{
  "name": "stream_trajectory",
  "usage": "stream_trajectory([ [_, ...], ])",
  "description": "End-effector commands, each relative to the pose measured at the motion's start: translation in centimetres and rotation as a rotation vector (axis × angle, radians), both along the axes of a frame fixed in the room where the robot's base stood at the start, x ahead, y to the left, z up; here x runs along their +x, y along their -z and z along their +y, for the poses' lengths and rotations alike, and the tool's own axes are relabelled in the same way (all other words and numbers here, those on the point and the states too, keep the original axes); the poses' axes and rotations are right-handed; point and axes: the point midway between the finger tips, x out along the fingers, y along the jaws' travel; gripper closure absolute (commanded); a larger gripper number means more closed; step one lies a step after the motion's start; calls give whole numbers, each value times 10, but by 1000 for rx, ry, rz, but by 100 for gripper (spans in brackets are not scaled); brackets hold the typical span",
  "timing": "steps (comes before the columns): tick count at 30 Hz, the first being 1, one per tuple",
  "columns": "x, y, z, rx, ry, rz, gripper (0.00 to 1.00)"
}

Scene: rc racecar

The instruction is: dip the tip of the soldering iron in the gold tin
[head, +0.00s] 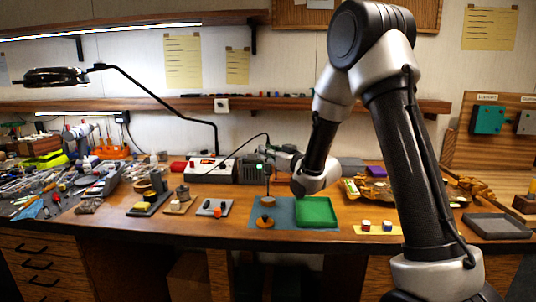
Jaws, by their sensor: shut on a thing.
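My gripper (268,157) is above the blue mat (285,207) at the middle of the bench, pointing left. It is shut on the soldering iron (267,180), a thin dark rod hanging about upright with its tip down. A cable arcs from the iron's top toward the left. A small round brownish tin (268,201) is on the mat just below the iron. A round orange piece with a dark top (265,221) is nearer the front. I cannot tell surely which is the gold tin, or whether the tip touches the tin.
A green tray (316,211) is right of the tins. A grey box with a green display (251,170) and a white-and-red unit (209,169) are behind. Small holders (182,198) are left, cluttered tools farther left. Two small blocks (376,226) and a grey tray (497,226) are right.

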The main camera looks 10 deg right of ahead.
Motion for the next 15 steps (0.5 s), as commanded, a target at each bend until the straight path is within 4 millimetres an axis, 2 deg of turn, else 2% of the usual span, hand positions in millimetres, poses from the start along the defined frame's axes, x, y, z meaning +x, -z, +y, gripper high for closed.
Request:
stream_trajectory([
  [15,0,3,0,0,0,0,100],
])
